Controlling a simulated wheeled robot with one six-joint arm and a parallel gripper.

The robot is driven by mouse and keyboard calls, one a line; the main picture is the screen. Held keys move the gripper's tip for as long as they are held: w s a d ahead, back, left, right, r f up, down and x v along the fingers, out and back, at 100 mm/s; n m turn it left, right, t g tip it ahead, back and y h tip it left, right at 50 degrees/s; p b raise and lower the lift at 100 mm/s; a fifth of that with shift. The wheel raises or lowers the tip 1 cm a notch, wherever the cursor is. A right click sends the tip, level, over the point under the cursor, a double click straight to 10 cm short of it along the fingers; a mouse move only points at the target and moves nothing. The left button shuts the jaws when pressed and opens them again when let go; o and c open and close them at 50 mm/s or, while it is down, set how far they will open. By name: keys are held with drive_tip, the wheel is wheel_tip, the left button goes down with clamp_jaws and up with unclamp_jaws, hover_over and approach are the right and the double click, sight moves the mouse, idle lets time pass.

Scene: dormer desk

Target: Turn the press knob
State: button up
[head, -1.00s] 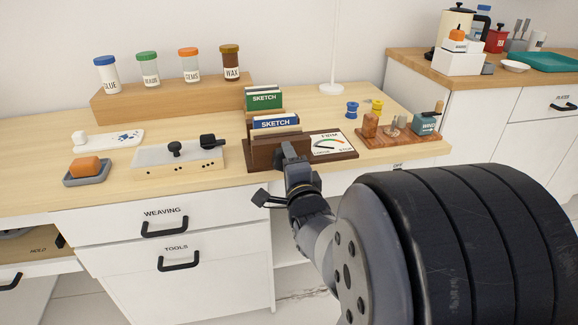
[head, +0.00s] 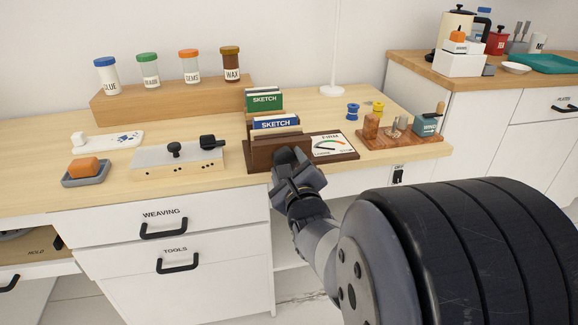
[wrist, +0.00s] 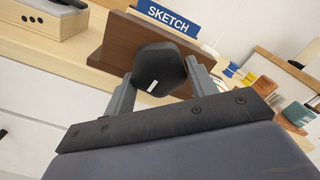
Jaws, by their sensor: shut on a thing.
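The wooden press (head: 262,156) stands at the front edge of the desk, with green and blue SKETCH books (head: 276,123) upright in it. Its dial card (head: 333,145) lies to the right, marked FIRM at the top; the needle is too small to read surely. The black press knob (wrist: 158,66) shows in the wrist view on the press's front face, with a short white mark on it. My gripper (head: 291,163) is at the press front, its two fingers on either side of the knob and shut on it. In the head view my gripper mostly hides the knob.
A pale box with black knobs (head: 178,160) and a soap dish (head: 86,178) stand to the left. A wooden tool board (head: 400,141) and blue and yellow spools (head: 352,110) are to the right. Drawer handles (head: 163,229) jut out below.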

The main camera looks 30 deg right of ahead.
drive_tip(key=shift+m, duration=1)
drive_tip(key=o, duration=1)
drive_tip(key=shift+s, duration=0.1)
drive_tip(key=p+v, duration=0.2)
drive_tip(key=v, duration=0.8)
drive_tip(key=shift+s+p, duration=0.3)
drive_tip(key=shift+p, duration=0.1)
drive_tip(key=shift+a, duration=0.1)
